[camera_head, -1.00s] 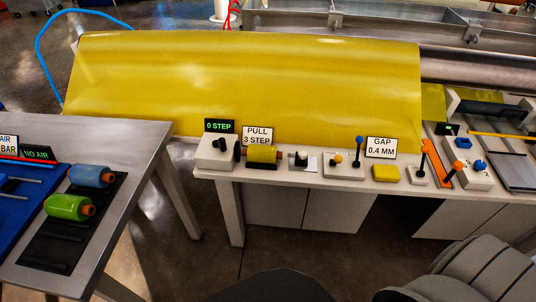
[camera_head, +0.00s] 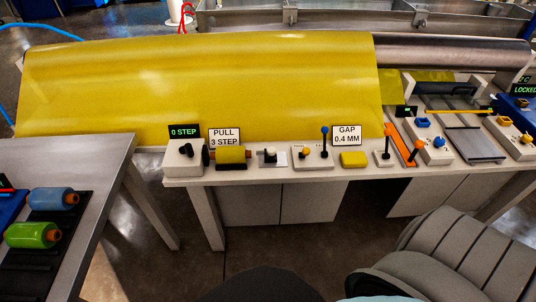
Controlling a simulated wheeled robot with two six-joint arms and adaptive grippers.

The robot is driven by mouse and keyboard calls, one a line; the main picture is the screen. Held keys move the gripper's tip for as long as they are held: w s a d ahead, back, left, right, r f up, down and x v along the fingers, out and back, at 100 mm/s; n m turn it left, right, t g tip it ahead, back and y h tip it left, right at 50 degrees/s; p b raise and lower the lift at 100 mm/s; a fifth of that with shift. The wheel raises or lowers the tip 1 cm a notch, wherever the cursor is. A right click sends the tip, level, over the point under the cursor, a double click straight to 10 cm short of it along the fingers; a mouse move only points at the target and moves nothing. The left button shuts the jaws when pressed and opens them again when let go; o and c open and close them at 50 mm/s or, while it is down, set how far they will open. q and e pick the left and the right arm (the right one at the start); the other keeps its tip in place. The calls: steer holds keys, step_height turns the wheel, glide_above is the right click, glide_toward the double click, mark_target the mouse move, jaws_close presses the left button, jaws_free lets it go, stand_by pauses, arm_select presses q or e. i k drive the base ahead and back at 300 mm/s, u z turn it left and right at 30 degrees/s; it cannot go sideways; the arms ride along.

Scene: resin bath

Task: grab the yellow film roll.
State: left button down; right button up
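A small yellow film roll (camera_head: 231,156) with an orange end lies on its side on the white bench (camera_head: 200,178). It sits just right of a white box with a black knob (camera_head: 184,157), below the "PULL 3 STEP" sign (camera_head: 224,138). A wide yellow film sheet (camera_head: 200,85) stretches behind it. A blue roll (camera_head: 52,198) and a green roll (camera_head: 32,235) lie on a black rack on the grey table at left. Neither of my grippers shows in the view.
A yellow block (camera_head: 354,159), a blue-topped lever (camera_head: 324,144) and orange-topped levers (camera_head: 388,144) stand further right along the bench. A grey table (camera_head: 95,170) stands at left, with floor between it and the bench. A grey ribbed shape (camera_head: 450,250) fills the lower right.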

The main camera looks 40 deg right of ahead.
mark_target(223, 155)
steer(key=k, duration=0.5)
steer(key=z, duration=1.55)
steer(key=i, duration=0.4)
steer(key=z, duration=0.2)
